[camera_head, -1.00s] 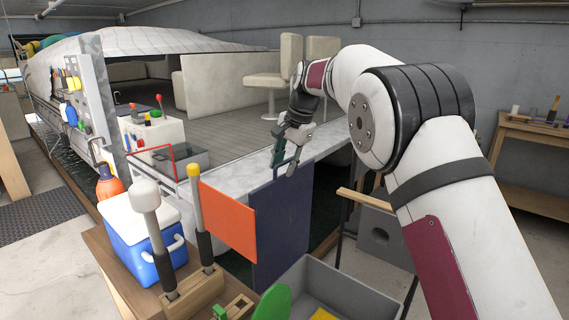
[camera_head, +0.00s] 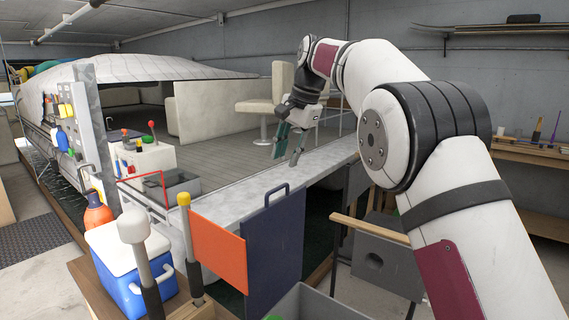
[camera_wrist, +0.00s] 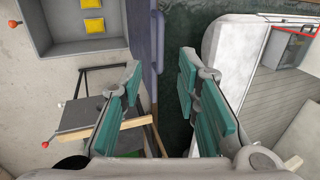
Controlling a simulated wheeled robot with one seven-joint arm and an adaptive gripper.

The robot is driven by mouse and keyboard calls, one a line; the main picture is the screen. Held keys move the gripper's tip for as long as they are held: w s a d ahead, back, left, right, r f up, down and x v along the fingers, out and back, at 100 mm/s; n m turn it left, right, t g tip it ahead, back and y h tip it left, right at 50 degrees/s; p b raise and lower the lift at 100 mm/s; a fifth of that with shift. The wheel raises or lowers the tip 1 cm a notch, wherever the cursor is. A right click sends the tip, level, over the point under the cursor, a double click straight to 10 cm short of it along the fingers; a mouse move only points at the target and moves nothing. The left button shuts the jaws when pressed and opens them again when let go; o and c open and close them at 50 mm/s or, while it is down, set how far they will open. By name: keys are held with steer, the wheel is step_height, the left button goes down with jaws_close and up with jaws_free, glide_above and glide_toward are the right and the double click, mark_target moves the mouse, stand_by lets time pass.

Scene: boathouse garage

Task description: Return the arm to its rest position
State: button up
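My gripper (camera_head: 287,150) is open and empty, with its teal-padded fingers apart. It hangs above the pale deck edge, up and clear of the dark blue panel (camera_head: 275,240). That panel stands upright with a loop handle on its top edge, next to an orange panel (camera_head: 218,248). In the wrist view my gripper (camera_wrist: 160,100) shows nothing between its pads, and the blue panel (camera_wrist: 141,40) is seen edge-on below and beyond. My arm is bent, reaching forward from the right side of the head view.
A blue cooler (camera_head: 132,265) and wooden-based levers stand at front left. A grey bin (camera_head: 318,302) is at the front, with yellow blocks (camera_wrist: 92,15) inside in the wrist view. A grey box (camera_head: 385,265) stands right of the panel. A cream seat (camera_head: 262,108) is behind my gripper.

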steer(key=shift+r, duration=0.1)
steer(key=s+d+r+n+t+h+p, duration=0.1)
steer(key=s+d+r+n, duration=0.15)
steer(key=s+d, duration=0.65)
steer(key=s+d+r+n+p, duration=0.1)
steer(key=s+d+r, duration=0.35)
steer(key=s, duration=0.85)
steer(key=s+d+f+n, duration=0.1)
steer(key=s+f, duration=0.3)
steer(key=s, duration=0.4)
steer(key=s+d+f+n+h, duration=0.1)
steer(key=s+d+f, duration=0.2)
steer(key=s+f, duration=0.2)
steer(key=s+d+f+n+t+h, duration=0.1)
steer(key=s+f, duration=0.4)
steer(key=s, duration=0.6)
steer(key=shift+s+d+f+n+p, duration=0.15)
steer(key=shift+s+d+n+p, duration=0.2)
steer(key=shift+d, duration=0.5)
